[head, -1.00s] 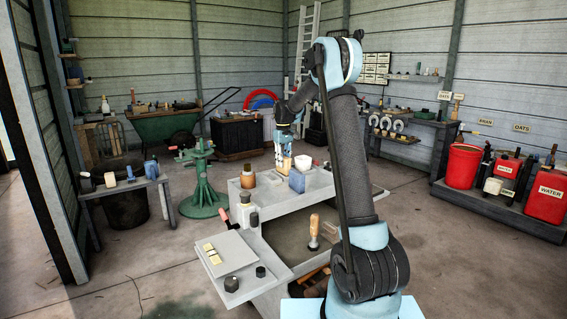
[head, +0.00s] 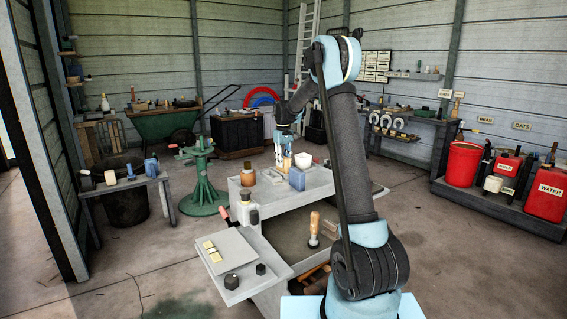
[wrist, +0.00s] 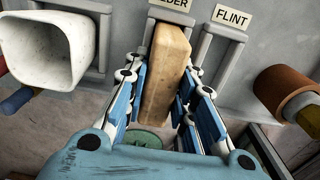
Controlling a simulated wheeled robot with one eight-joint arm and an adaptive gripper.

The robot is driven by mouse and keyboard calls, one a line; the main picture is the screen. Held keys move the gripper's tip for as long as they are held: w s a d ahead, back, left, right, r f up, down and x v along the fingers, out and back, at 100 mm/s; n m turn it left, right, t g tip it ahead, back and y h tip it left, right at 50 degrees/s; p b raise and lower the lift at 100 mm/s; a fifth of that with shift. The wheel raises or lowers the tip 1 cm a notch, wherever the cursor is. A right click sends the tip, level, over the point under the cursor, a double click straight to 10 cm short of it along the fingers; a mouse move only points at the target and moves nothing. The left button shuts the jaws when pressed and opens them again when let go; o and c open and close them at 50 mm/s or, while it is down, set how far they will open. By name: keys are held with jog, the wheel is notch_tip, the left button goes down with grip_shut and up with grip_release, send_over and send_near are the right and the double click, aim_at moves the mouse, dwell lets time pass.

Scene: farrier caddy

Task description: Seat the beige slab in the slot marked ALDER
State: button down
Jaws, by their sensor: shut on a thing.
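My gripper (wrist: 165,108) is shut on the beige slab (wrist: 165,72), with a blue finger on each side of it. In the wrist view the slab's far end lies at the slot marked ALDER (wrist: 152,24), just below its label (wrist: 176,4), which is partly cut off by the picture edge. The slab covers most of that slot, so I cannot tell how far in it is. In the head view my gripper (head: 284,148) is over the far part of the grey caddy (head: 322,188), and the slab is too small to judge.
The slot marked FLINT (wrist: 203,48) is close to the right of the slab. A white cup (wrist: 45,48) stands to the left and a brown jar (wrist: 282,88) to the right. In the head view a blue box (head: 297,180) stands near my gripper.

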jog(key=shift+f, duration=0.35)
dwell(0.7)
jog(key=c, duration=1.2)
grip_release()
jog(key=shift+c, duration=0.2)
notch_tip(320, 180, up, 12)
jog(key=shift+f, duration=0.1)
